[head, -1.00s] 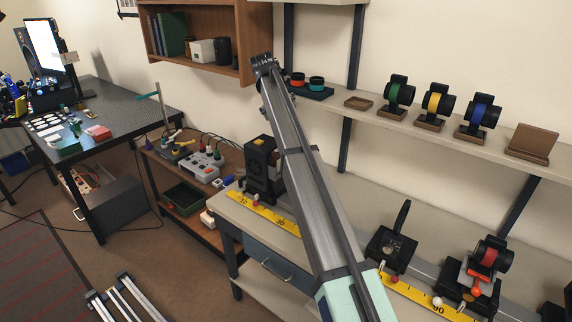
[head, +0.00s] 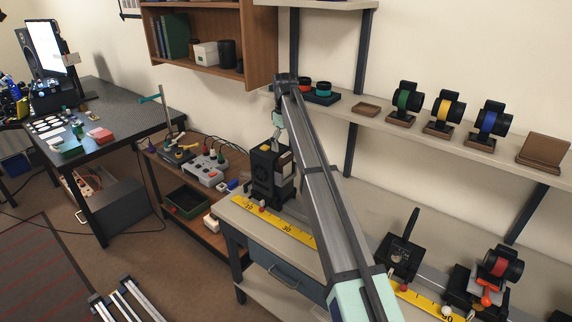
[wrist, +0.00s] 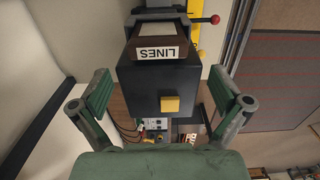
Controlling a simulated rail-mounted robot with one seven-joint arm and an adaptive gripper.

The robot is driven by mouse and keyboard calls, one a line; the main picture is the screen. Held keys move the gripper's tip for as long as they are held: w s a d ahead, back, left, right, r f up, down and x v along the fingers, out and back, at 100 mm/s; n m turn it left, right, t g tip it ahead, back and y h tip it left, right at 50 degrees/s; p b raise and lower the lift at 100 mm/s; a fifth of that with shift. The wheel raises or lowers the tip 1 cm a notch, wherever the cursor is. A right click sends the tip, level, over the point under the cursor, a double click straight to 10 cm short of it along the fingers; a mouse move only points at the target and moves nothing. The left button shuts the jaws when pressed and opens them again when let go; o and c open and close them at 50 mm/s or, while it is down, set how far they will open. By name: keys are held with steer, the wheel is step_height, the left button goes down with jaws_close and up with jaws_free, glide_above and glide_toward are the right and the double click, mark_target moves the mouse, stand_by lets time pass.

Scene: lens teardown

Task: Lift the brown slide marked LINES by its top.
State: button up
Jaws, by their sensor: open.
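In the head view the housing (head: 265,176) stands on the bench, and the slide is hard to make out there. My gripper (wrist: 161,88) is open and empty, its green-grey fingers wide apart on either side of the housing in the picture. The slide appears beyond the fingertips, between them and higher in the picture. In the head view my gripper is small, above the housing and partly hidden by my arm.
A red-tipped lever (wrist: 213,20) sticks out beside the slide. A yellow ruler (head: 290,231) runs along the bench. A black mount (head: 400,255) stands farther right. The shelf above holds several coloured lenses.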

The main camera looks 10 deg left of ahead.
mark_target(286, 162)
steer(key=shift+f+p, duration=0.35)
steer(key=shift+f, duration=1.25)
steer(key=shift+d+f+p, duration=0.15)
steer(key=shift+f+p, duration=0.45)
steer(key=shift+f, duration=0.7)
steer(key=shift+d+f+p, duration=0.1)
steer(key=shift+f+p, duration=0.5)
steer(key=shift+f, duration=0.65)
steer(key=c, duration=1.1)
